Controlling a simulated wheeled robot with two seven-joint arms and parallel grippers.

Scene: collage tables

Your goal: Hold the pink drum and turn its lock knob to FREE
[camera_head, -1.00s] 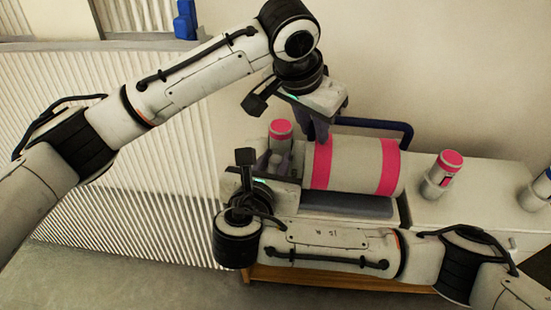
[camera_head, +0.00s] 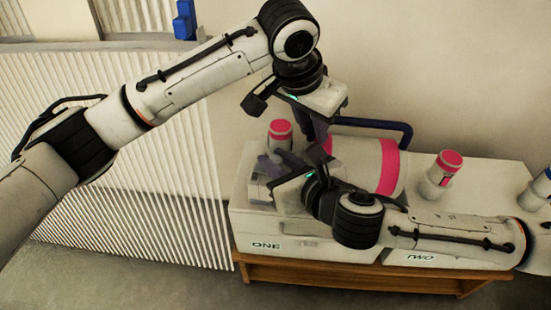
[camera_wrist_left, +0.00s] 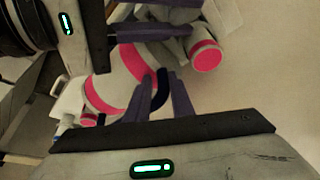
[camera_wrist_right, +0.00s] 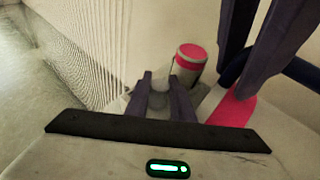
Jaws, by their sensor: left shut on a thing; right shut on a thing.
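The pink drum (camera_head: 355,162) is a pale cylinder with pink bands, lying on its side on the cabinet. It also shows in the left wrist view (camera_wrist_left: 118,88). A dark blue handle bar (camera_head: 380,124) runs along its back. My left gripper (camera_head: 320,138) comes down from above at the drum's left part, shut on the handle (camera_wrist_left: 161,92). My right gripper (camera_head: 268,166) is at the drum's left end, shut on the grey lock knob (camera_wrist_right: 157,100), which is mostly hidden between the fingers. I cannot read any mark on the knob.
A pink-topped canister (camera_head: 280,132) stands close behind my right gripper. Another pink-topped canister (camera_head: 446,168) stands right of the drum, and a blue-topped one (camera_head: 540,188) is at the right edge. The white cabinet (camera_head: 255,222) carries labels ONE and TWO. A ribbed wall is at left.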

